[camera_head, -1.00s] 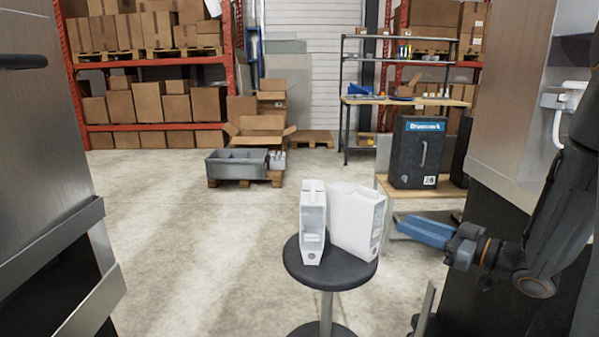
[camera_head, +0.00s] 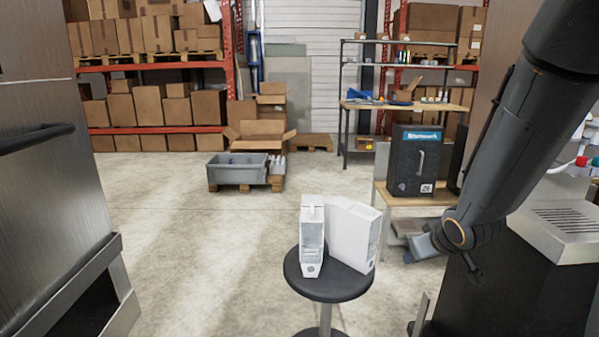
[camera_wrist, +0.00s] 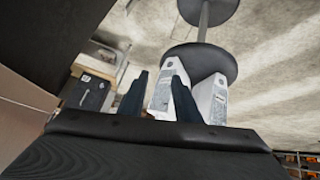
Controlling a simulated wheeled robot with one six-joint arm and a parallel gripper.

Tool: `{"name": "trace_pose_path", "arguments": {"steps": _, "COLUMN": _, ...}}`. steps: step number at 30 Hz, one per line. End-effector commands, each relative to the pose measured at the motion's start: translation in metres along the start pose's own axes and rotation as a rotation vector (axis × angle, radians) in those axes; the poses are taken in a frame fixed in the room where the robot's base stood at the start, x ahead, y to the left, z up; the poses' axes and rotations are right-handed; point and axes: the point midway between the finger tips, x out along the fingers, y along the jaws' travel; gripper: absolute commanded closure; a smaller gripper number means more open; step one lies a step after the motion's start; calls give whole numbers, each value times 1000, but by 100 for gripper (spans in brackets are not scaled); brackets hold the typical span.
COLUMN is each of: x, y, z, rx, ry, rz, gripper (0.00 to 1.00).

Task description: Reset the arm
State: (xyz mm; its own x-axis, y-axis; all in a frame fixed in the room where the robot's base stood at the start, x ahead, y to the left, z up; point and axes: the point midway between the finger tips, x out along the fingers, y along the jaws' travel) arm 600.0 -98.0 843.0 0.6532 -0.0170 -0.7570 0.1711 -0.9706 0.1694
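My gripper (camera_head: 424,246) hangs at the right in the head view, in front of the low wooden bench and right of the round stool. In the wrist view my gripper (camera_wrist: 160,77) shows two dark fingers spread apart. No object is held between them; a white container shows beyond the gap. My arm comes down from the upper right in the head view, bent at a joint just above the gripper. The fingers are partly blurred in the head view.
Two white containers (camera_head: 312,240) (camera_head: 350,232) stand on a black round stool (camera_head: 328,286). A black box (camera_head: 414,165) sits on the wooden bench (camera_head: 384,200). A machine with a drip tray (camera_head: 568,222) is at right, a metal cabinet (camera_head: 45,190) at left. The middle floor is clear.

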Motion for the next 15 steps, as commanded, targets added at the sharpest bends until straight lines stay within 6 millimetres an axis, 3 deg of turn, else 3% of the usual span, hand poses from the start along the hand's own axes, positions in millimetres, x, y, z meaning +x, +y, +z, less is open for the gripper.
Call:
{"name": "trace_pose_path", "arguments": {"steps": 1, "x": -20, "y": -10, "z": 7, "rx": 19, "ry": -68, "rz": 11, "gripper": 70}}
{"name": "trace_pose_path", "arguments": {"steps": 9, "x": -120, "y": -80, "z": 84, "rx": 165, "ry": -488, "rz": -23, "gripper": 70}}
{"name": "trace_pose_path", "arguments": {"steps": 15, "x": -172, "y": -121, "z": 115, "rx": 222, "ry": -667, "rz": -88, "gripper": 70}}
